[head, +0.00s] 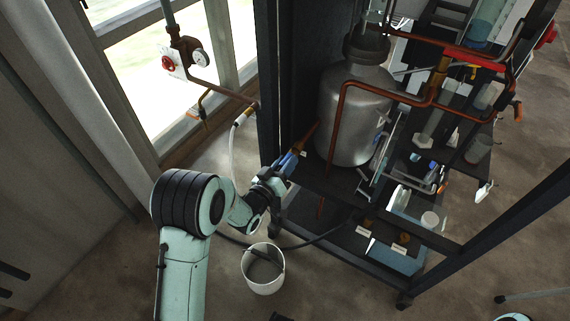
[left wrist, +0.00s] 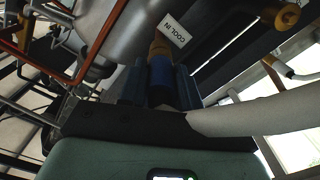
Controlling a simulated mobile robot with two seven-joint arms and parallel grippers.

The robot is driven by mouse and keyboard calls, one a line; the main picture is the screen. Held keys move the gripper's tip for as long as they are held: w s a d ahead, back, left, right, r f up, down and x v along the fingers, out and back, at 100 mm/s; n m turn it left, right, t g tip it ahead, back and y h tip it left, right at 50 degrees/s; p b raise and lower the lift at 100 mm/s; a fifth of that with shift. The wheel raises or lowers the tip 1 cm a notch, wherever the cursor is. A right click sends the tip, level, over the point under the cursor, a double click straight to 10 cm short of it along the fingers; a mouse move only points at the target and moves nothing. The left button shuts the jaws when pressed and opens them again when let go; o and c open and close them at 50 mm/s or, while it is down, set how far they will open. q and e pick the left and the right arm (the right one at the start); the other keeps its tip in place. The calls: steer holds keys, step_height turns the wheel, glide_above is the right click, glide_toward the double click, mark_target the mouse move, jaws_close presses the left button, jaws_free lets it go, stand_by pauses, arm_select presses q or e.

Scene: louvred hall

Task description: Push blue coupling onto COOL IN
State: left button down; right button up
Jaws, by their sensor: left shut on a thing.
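The blue coupling (left wrist: 161,74) is between the two dark blue fingers of my left gripper (head: 287,163) in the left wrist view. My left gripper is shut on it at the left edge of the dark rack. The coupling's far end lines up with a brass-coloured fitting (left wrist: 158,47), right beside the white COOL IN label (left wrist: 173,28). The two look touching or nearly so; I cannot tell whether the coupling is pushed on. In the head view the copper-coloured stub (head: 308,137) runs from the gripper towards the steel vessel (head: 352,110). My right gripper is not in view.
A pale hose (left wrist: 245,118) crosses the wrist view at right. A wall valve with a red handle (head: 168,62) is by the window. A white bucket (head: 264,284) stands on the floor below my left gripper. A copper pipe (head: 337,118) bends in front of the vessel.

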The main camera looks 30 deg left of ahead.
arm_select(q)
steer(key=c, duration=0.7)
jaws_free()
steer(key=shift+f, duration=0.1)
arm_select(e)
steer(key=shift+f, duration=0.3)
